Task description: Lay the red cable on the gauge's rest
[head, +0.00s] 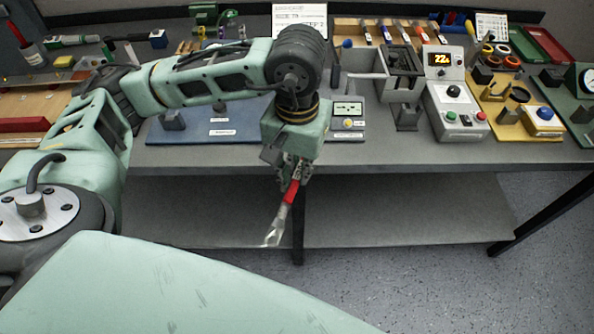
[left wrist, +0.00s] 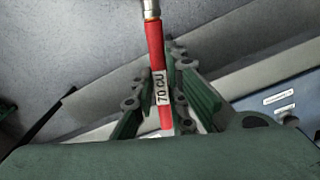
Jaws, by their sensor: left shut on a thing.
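The red cable (head: 291,192) is held in my left gripper (head: 293,172), in front of the bench's front edge and above the lower shelf. It hangs tilted, with its silvery metal lug (head: 276,228) pointing down and left. In the left wrist view the red cable (left wrist: 158,75) runs between the green fingers of my left gripper (left wrist: 170,90), which are shut on it. A white label on it reads "70 CU". A round dial gauge (head: 588,79) shows at the far right edge on a green board. I cannot tell which part is the gauge's rest. My right gripper is not in view.
The lower shelf (head: 400,210) is bare. The bench's front strip is clear.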

